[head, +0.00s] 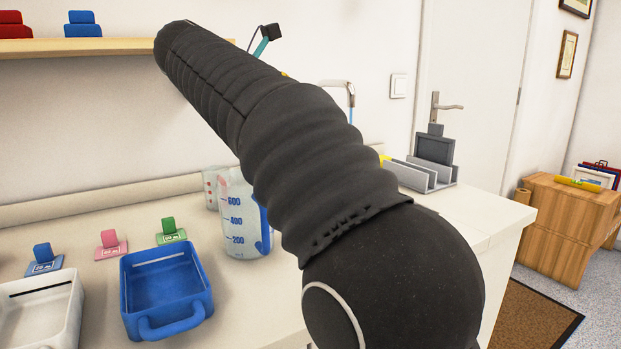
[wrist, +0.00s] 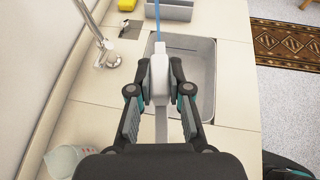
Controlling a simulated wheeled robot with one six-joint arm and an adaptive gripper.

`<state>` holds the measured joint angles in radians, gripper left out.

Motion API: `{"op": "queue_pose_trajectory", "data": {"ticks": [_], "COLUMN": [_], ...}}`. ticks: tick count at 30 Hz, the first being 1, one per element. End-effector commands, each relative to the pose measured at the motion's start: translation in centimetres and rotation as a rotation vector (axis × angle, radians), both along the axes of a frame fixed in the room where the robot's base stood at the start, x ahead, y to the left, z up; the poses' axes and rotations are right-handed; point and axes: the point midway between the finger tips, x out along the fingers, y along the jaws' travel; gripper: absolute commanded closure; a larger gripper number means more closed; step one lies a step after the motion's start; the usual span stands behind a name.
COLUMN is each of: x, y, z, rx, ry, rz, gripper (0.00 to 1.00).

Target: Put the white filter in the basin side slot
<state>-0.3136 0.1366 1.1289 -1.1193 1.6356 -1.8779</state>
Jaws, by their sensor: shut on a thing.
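My gripper (wrist: 160,72) is shut on a white piece, which looks like the white filter (wrist: 160,63). A thin blue strip (wrist: 157,22) runs from it toward the top of the wrist view. The grey basin (wrist: 208,55) is sunk in the counter, and the held piece shows in front of its left part. I cannot tell its height above the basin. In the head view my arm hides most of the gripper and the basin.
A tap (wrist: 112,60) stands left of the basin, with a dark patch (wrist: 131,29) behind it. A grey rack (head: 425,173) is at the counter's far end. A measuring jug (head: 236,222), a blue basket (head: 165,285) and a white basket (head: 45,308) occupy the near counter.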

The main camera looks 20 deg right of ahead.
Motion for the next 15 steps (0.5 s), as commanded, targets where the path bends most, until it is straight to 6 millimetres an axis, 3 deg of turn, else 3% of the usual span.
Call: {"op": "queue_pose_trajectory", "data": {"ticks": [5,8,15], "x": [-0.1,-0.3,-2.2], "y": [-0.7,-2.6,-11.3], "z": [0.0,0.0,0.0], "rx": [0.001,0.001,0.003], "ry": [0.000,0.001,0.001], "rz": [-0.013,-0.051,-0.229], "gripper": [1.00,1.00,1.00]}}
